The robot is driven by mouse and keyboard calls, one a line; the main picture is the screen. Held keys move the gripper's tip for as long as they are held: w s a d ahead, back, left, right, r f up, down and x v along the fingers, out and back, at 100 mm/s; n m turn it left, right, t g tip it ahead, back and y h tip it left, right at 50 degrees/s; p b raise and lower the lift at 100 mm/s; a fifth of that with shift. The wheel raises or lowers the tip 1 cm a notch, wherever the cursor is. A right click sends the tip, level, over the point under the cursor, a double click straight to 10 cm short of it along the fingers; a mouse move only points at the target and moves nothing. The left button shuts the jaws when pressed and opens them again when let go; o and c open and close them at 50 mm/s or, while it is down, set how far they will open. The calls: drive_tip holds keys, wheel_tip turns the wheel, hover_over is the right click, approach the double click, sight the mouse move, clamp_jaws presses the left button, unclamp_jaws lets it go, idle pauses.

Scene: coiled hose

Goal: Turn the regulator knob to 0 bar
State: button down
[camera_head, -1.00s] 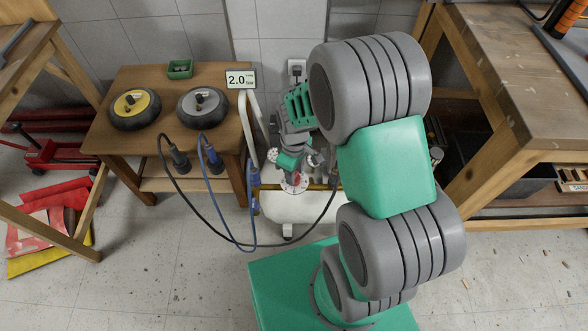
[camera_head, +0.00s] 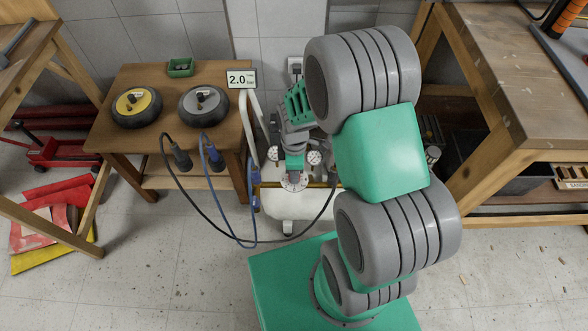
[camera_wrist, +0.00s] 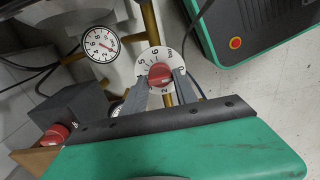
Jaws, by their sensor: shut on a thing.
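The red regulator knob (camera_wrist: 160,75) sits at the centre of a white numbered dial (camera_wrist: 148,58) in the wrist view. My gripper (camera_wrist: 161,82) is shut on the knob, with one grey finger on either side of it. In the head view my gripper (camera_head: 294,168) is over the dial (camera_head: 294,182), on top of the white tank (camera_head: 290,207), and hides the knob. The display (camera_head: 241,79) on the small table reads 2.0 bar.
Round gauges flank the dial, one at left (camera_head: 273,153) and one at right (camera_head: 315,157). Black and blue hoses (camera_head: 212,220) loop from the tank to the small table (camera_head: 145,80). A workbench (camera_head: 500,90) stands at right.

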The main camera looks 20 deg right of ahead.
drive_tip(key=shift+w, duration=0.15)
drive_tip(key=c, duration=1)
unclamp_jaws()
drive_tip(key=shift+o, duration=0.2)
wheel_tip(320, 180, up, 8)
drive_tip(key=shift+f+p, duration=0.1)
drive_tip(key=shift+p, duration=0.55)
drive_tip(key=s+r+m+t+p, duration=0.1)
drive_tip(key=r+m+p, duration=0.3)
drive_tip(key=r, duration=0.6)
drive_tip(key=s+r+m+t+p, duration=0.1)
drive_tip(key=s+r+m+p, duration=0.2)
drive_tip(key=r, duration=0.6)
drive_tip(key=s+r+m+t+p, duration=0.1)
drive_tip(key=s+r+m+p, duration=0.3)
drive_tip(key=r+m, duration=0.3)
drive_tip(key=v, duration=0.3)
drive_tip(key=shift+w+a+r+p, duration=0.25)
drive_tip(key=shift+r+p, duration=0.1)
